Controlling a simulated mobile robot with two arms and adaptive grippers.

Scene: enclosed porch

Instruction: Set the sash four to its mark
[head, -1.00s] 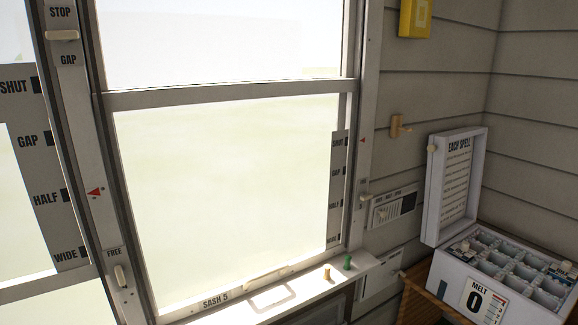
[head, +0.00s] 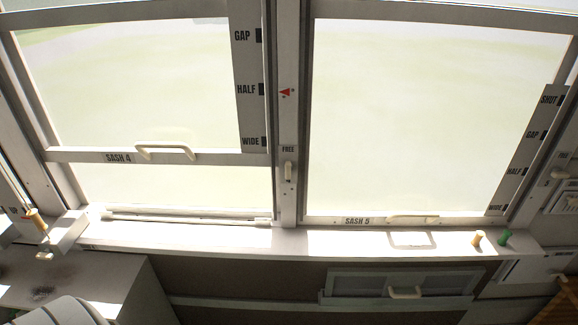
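Sash 4 (head: 200,157) is the left window sash in the head view. Its bottom rail, with a cream handle (head: 165,152), is raised above the sill, leaving an open band below. The scale strip (head: 250,62) on its right side reads GAP, HALF and WIDE. A red pointer (head: 287,92) on the post beside it is about level with the HALF mark (head: 262,89). Below the pointer, a cream lever (head: 288,171) stands upright under a FREE label. Neither gripper is in view.
Sash 5 (head: 370,221) is down at the sill. A white bar (head: 185,218) lies along the sill under sash 4. A cream peg (head: 477,238) and a green peg (head: 504,237) stand on the sill at right. A counter (head: 95,283) fills the lower left.

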